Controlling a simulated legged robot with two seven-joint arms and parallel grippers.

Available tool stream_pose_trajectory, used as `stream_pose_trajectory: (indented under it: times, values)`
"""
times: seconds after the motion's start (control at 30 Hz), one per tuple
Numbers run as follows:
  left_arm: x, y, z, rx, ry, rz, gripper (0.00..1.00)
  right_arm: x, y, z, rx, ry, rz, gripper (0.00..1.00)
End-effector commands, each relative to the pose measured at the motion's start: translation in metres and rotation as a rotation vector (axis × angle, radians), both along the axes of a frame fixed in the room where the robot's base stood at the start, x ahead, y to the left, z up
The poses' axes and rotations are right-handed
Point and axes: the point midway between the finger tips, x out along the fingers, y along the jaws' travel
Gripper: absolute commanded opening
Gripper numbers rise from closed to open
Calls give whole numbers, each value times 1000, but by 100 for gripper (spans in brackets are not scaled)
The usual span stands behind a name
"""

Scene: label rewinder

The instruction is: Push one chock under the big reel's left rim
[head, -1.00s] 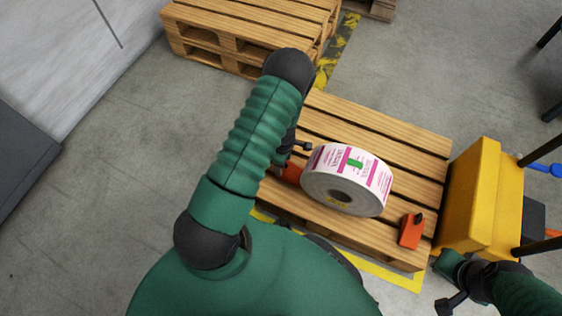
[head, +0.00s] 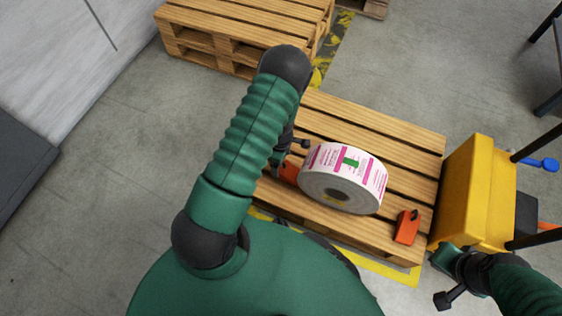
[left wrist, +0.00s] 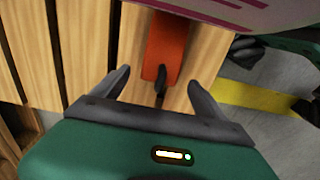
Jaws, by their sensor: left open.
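The big reel (head: 345,180), white with pink print and a green mark, lies on a wooden pallet (head: 415,150). One orange chock (head: 289,172) is at the reel's left side, partly hidden by my left arm. In the left wrist view this chock (left wrist: 166,48) lies ahead of my left gripper (left wrist: 159,88), between the lines of its two open fingers, its far end close to the reel's edge (left wrist: 235,10). Whether it touches the reel is unclear. A second orange chock (head: 407,227) with a dark knob sits right of the reel. My right gripper (head: 447,280) is low at the right.
A yellow cabinet (head: 472,195) stands right of the pallet, with dark posts beside it. Another pallet (head: 240,30) is at the back. Yellow floor tape (head: 395,273) borders the near pallet.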

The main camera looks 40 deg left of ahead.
Motion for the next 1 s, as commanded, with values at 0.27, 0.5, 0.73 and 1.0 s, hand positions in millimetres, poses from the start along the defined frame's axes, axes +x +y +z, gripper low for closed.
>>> stream_pose_trajectory:
  times: [0.27,0.5,0.73,1.0]
  values:
    - [1,0,92,2,-3,-1,83,0,0,57,0,-1,0,0]
    - [1,0,141,1,0,0,83,0,0,82,0,-1,0,0]
    - [0,0,149,1,1,1,83,0,0,84,0,0,0,0]
    - [0,0,149,1,1,1,83,0,0,84,0,0,0,0]
